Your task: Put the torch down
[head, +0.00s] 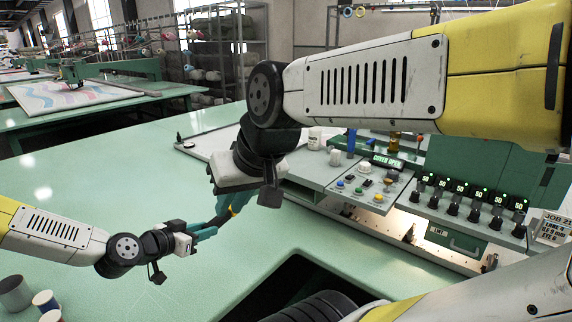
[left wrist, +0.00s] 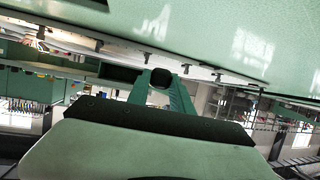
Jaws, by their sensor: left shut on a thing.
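My left gripper (head: 212,229), low in the head view, is shut on the torch (head: 229,213) above the green table. Only a small dark part of the torch with a yellow-orange mark shows there. In the left wrist view the torch (left wrist: 160,76) is a dark round end between the two green fingers (left wrist: 160,92). My right gripper (head: 238,197) hangs just above and right of the left one, its green fingers close to the torch. Whether it touches the torch, and its finger gap, cannot be made out.
The green table (head: 110,205) is wide and clear at left. Cups (head: 15,294) stand at the lower left corner. A control panel (head: 365,185) with buttons, knobs and a lit display lies at right. A dark opening (head: 285,285) cuts the table's near edge.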

